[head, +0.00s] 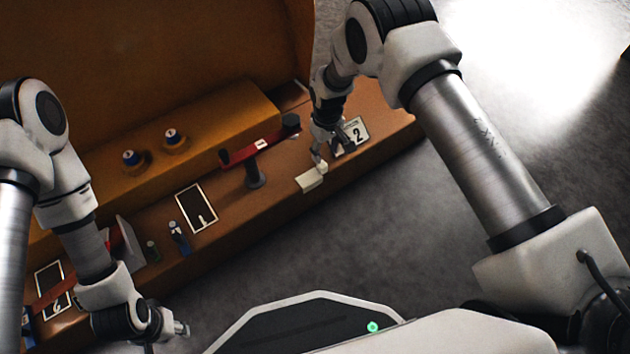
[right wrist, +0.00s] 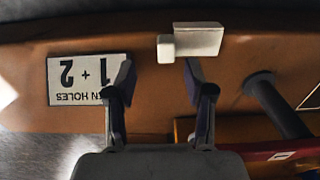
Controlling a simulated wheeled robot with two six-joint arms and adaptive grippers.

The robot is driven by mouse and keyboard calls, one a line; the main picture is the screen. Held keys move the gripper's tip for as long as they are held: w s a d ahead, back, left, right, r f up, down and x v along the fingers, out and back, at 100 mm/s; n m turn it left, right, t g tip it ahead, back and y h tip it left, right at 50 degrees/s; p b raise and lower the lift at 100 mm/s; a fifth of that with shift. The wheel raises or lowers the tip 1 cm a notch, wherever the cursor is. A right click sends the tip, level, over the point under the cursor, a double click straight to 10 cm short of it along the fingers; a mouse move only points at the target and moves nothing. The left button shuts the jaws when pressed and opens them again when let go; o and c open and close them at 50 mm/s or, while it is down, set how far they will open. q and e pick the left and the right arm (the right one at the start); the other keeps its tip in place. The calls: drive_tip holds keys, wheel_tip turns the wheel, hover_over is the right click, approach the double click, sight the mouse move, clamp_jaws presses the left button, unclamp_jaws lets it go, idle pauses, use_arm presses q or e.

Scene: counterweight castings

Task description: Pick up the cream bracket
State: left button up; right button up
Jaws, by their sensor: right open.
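My right gripper (head: 330,154) is open and empty, above the bench just behind the bracket. Its two fingers (right wrist: 158,75) stand apart in the wrist view, with no bracket between them. My left gripper (head: 182,328) is at the lower left, far from the bracket; its jaws are too small to read.
A white label plate (head: 353,136) lies beside my right gripper. A red bar (head: 250,152) with a dark post (head: 255,176) stands left of the bracket. Open floor lies in front.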

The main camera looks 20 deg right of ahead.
sight(323, 164)
drive_tip(key=f+b, duration=0.1)
drive_tip(key=f, duration=0.1)
drive_tip(key=f+b, duration=0.2)
drive_tip(key=a+f+b, duration=0.1)
drive_tip(key=f, duration=0.1)
drive_tip(key=shift+f, duration=0.4)
drive_tip(key=shift+r, duration=0.15)
drive_tip(key=shift+d, duration=0.1)
clamp_jaws()
